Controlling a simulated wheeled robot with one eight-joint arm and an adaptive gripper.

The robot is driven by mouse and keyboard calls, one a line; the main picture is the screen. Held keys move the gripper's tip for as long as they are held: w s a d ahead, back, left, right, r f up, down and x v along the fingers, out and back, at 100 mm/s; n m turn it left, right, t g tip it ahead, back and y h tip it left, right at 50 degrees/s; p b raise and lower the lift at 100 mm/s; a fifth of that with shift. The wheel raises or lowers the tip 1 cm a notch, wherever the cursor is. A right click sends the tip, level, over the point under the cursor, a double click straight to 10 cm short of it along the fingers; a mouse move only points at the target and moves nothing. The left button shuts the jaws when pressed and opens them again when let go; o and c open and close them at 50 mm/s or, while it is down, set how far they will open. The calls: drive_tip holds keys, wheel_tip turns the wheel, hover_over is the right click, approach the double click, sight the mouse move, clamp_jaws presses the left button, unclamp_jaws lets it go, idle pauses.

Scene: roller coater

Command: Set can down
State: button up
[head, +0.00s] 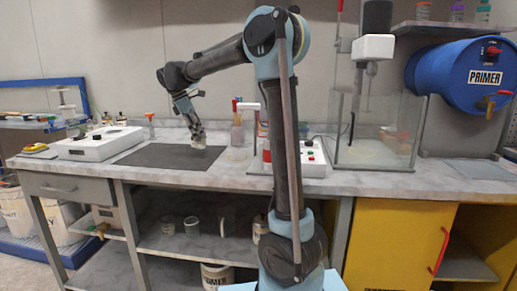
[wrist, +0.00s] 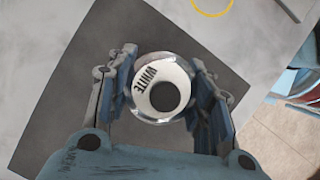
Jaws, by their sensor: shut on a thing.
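A small round can marked WHITE (wrist: 142,92) is between the two fingers of my gripper (wrist: 163,92) in the wrist view, with a grey rim and a dark round centre on top. The gripper is shut on it. In the head view my gripper (head: 197,132) points down, with the pale can (head: 198,144) at its tips over the dark grey mat (head: 150,157). The mat (wrist: 75,95) also lies below the can in the wrist view. I cannot tell whether the can touches the mat.
A white device (head: 92,143) stands left of the mat. A clear beaker (head: 238,153) and a white device with buttons (head: 312,160) stand right of it. A glass enclosure (head: 400,125) and a blue PRIMER drum (head: 455,80) are farther right. The mat's left part is bare.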

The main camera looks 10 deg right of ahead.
drive_tip(key=d, duration=0.6)
drive_tip(key=w+d, duration=0.1)
drive_tip(key=d, duration=1.1)
drive_tip(key=shift+w+f, duration=0.2)
drive_tip(key=shift+f, duration=1.55)
drive_tip(key=shift+f, duration=0.1)
drive_tip(key=o, duration=1.2)
drive_tip(key=shift+c, duration=0.2)
